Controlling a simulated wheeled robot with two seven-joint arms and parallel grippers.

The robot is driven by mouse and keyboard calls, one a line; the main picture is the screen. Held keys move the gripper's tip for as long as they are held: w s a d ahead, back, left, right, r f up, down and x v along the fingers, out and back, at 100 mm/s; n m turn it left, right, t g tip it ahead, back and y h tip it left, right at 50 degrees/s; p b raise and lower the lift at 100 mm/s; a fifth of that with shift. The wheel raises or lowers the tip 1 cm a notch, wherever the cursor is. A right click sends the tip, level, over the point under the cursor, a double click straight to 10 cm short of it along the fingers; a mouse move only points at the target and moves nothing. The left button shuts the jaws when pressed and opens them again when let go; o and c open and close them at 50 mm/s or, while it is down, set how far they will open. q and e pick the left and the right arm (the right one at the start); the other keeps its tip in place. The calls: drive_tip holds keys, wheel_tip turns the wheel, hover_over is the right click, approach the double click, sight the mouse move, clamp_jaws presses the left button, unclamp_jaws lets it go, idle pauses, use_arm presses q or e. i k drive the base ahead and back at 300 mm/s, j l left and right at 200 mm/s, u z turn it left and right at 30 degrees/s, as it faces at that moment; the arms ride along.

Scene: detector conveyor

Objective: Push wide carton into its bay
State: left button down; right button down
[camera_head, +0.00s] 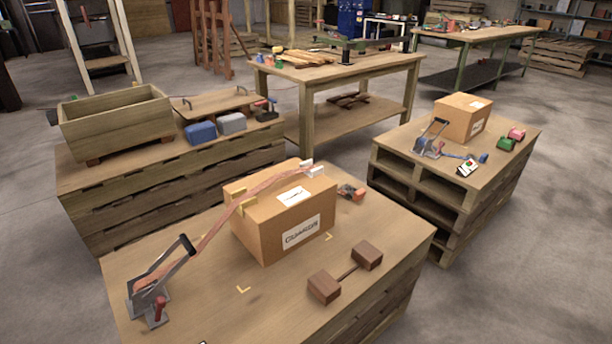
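A large brown carton (265,225), the wider of the two cartons in view, stands upright on the front wooden pallet stack (200,310). It has a white label on top and a printed label on its front. Yellow corner pieces sit on its upper edges, and a reddish strap (225,212) runs over its top to a lever tensioner (150,295) at the left. Yellow corner marks (243,289) show on the surface in front of the carton, one near its right front edge (328,237). Neither of my grippers is in view.
A small clamp (351,192) lies behind the carton. A smaller carton (461,118) stands on the right pallet stack. A wooden crate (118,122) stands on the left stack.

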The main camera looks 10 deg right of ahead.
sight(293, 212)
drive_tip(key=i+l+u, duration=0.2)
drive_tip(key=l+u, duration=0.2)
drive_tip(key=l, duration=0.35)
drive_tip(key=i+l+u, duration=0.1)
drive_tip(key=l+u, duration=0.35)
drive_tip(key=l, duration=0.35)
drive_tip(key=l+u, duration=0.4)
drive_tip(key=l, duration=0.45)
